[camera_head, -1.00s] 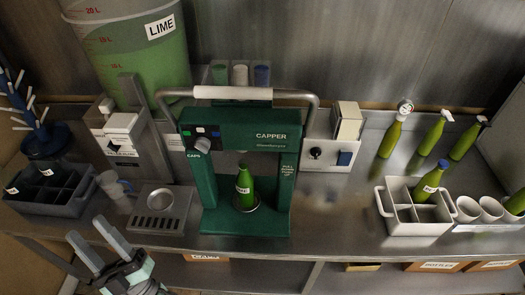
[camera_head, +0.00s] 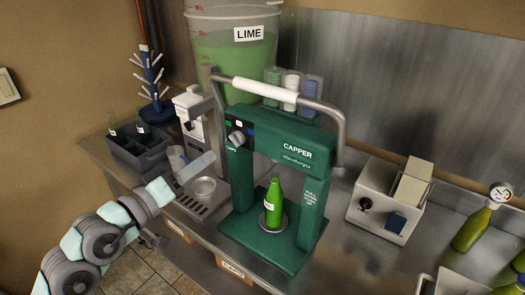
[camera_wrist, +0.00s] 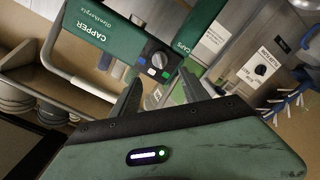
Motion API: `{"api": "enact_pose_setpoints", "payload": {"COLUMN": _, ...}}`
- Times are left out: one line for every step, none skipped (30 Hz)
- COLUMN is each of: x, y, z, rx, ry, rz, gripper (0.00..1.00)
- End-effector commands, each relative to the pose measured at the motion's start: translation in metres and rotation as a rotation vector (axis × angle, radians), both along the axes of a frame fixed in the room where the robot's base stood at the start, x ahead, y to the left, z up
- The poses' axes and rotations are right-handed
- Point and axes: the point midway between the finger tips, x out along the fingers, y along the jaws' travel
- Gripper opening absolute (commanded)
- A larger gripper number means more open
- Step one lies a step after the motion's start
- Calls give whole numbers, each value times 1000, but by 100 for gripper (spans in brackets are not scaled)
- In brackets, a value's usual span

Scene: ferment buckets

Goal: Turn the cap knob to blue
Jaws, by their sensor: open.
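The cap knob (camera_head: 236,138) is a grey dial on the upper left front of the green capper (camera_head: 290,148), with small coloured marks beside it. In the wrist view the knob (camera_wrist: 158,60) is just beyond my fingertips, roughly centred between them, with blue, white and green marks along its lower edge. Which mark its pointer faces is too small to tell. My gripper (camera_head: 190,168) is open and empty, left of and below the knob, apart from it. Its two fingers also show in the wrist view (camera_wrist: 158,82). A green bottle (camera_head: 273,205) stands upright on the capper's base.
The capper's handle (camera_head: 275,95) arches over its top. Cap tubes (camera_head: 291,88) stand behind it. A drip tray (camera_head: 203,190), a dark bottle crate (camera_head: 140,152) and a lime bucket (camera_head: 235,55) are to the left. A pale box device (camera_head: 388,200) stands to the right.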

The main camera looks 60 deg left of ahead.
Motion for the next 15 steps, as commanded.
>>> {"api": "enact_pose_setpoints", "payload": {"x": 2, "y": 0, "z": 0, "rx": -1, "ry": 3, "rz": -2, "gripper": 53}}
{"api": "enact_pose_setpoints", "payload": {"x": 4, "y": 1, "z": 0, "rx": -2, "ry": 3, "rz": -4, "gripper": 53}}
{"api": "enact_pose_setpoints", "payload": {"x": 8, "y": 2, "z": 1, "rx": -2, "ry": 3, "rz": -5, "gripper": 53}}
{"api": "enact_pose_setpoints", "payload": {"x": 12, "y": 3, "z": 1, "rx": -2, "ry": 3, "rz": -5, "gripper": 53}}
{"api": "enact_pose_setpoints", "payload": {"x": 15, "y": 4, "z": 1, "rx": -1, "ry": 3, "rz": -4, "gripper": 53}}
{"api": "enact_pose_setpoints", "payload": {"x": 21, "y": 6, "z": 2, "rx": -1, "ry": 2, "rz": -5, "gripper": 53}}
{"api": "enact_pose_setpoints", "payload": {"x": 25, "y": 8, "z": 2, "rx": 0, "ry": 1, "rz": -5, "gripper": 53}}
{"api": "enact_pose_setpoints", "payload": {"x": 30, "y": 9, "z": 3, "rx": 1, "ry": -1, "rz": -6, "gripper": 53}}
{"api": "enact_pose_setpoints", "payload": {"x": 36, "y": 12, "z": 3, "rx": -1, "ry": -1, "rz": -6, "gripper": 53}}
{"api": "enact_pose_setpoints", "payload": {"x": 40, "y": 14, "z": 3, "rx": -2, "ry": -1, "rz": -5, "gripper": 53}}
{"api": "enact_pose_setpoints", "payload": {"x": 45, "y": 16, "z": 2, "rx": -2, "ry": 0, "rz": -5, "gripper": 53}}
{"api": "enact_pose_setpoints", "payload": {"x": 51, "y": 18, "z": 2, "rx": -1, "ry": 1, "rz": -4, "gripper": 53}}
{"api": "enact_pose_setpoints", "payload": {"x": 55, "y": 20, "z": 2, "rx": -1, "ry": 1, "rz": -4, "gripper": 53}}
{"api": "enact_pose_setpoints", "payload": {"x": 60, "y": 22, "z": 2, "rx": -2, "ry": 0, "rz": -5, "gripper": 53}}
{"api": "enact_pose_setpoints", "payload": {"x": 66, "y": 24, "z": 3, "rx": -1, "ry": -1, "rz": -5, "gripper": 53}}
